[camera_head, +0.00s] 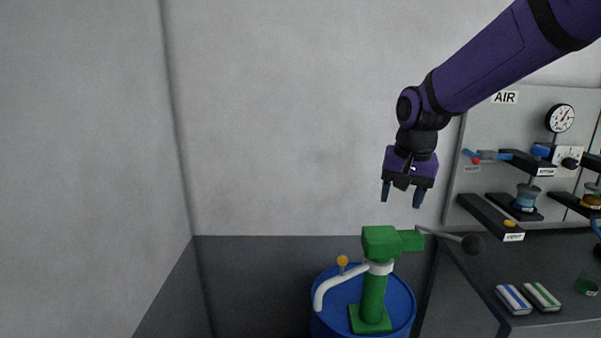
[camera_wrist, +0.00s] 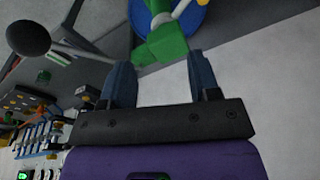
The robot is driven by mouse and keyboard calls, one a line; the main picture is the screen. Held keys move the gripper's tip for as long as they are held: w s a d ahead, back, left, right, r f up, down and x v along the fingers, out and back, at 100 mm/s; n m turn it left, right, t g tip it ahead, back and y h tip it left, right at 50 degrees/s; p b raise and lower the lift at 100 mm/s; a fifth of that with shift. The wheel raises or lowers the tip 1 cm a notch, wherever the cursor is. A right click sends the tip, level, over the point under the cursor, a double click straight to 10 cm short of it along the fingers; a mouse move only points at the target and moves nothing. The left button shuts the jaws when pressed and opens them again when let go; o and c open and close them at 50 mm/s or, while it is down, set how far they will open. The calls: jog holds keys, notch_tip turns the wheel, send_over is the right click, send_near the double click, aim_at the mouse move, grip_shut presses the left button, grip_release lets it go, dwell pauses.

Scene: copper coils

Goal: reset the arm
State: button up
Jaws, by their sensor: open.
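My purple arm reaches in from the upper right in the head view. My gripper (camera_head: 402,194) points down with its two blue fingers apart and nothing between them. It hangs in the air above the green hand pump (camera_head: 375,290) and its lever, apart from them. In the wrist view, the open gripper (camera_wrist: 162,80) shows both fingers, with the green pump (camera_wrist: 166,42) visible beyond them. The pump lever with its black ball knob (camera_head: 472,244) extends to the right; the knob also shows in the wrist view (camera_wrist: 28,38).
The pump stands on a blue drum (camera_head: 400,308). At right, a wall panel (camera_head: 470,150) marked AIR carries a gauge (camera_head: 560,118) and several fittings. The dark bench (camera_head: 480,285) holds a blue-striped pack (camera_head: 513,299) and a green-striped pack (camera_head: 542,296). Space left of the gripper is clear.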

jog(key=s+d+r+n+t, duration=0.1)
jog(key=s+d+r, duration=0.1)
jog(key=s, duration=0.6)
jog(key=s+d+r+n+t, duration=0.1)
jog(key=s+d, duration=0.3)
jog(key=s, duration=0.5)
jog(key=s+d+r+n+t, duration=0.1)
jog(key=s+d+r, duration=0.2)
jog(key=s, duration=0.6)
jog(key=shift+d, duration=0.4)
jog(key=shift+r, duration=0.1)
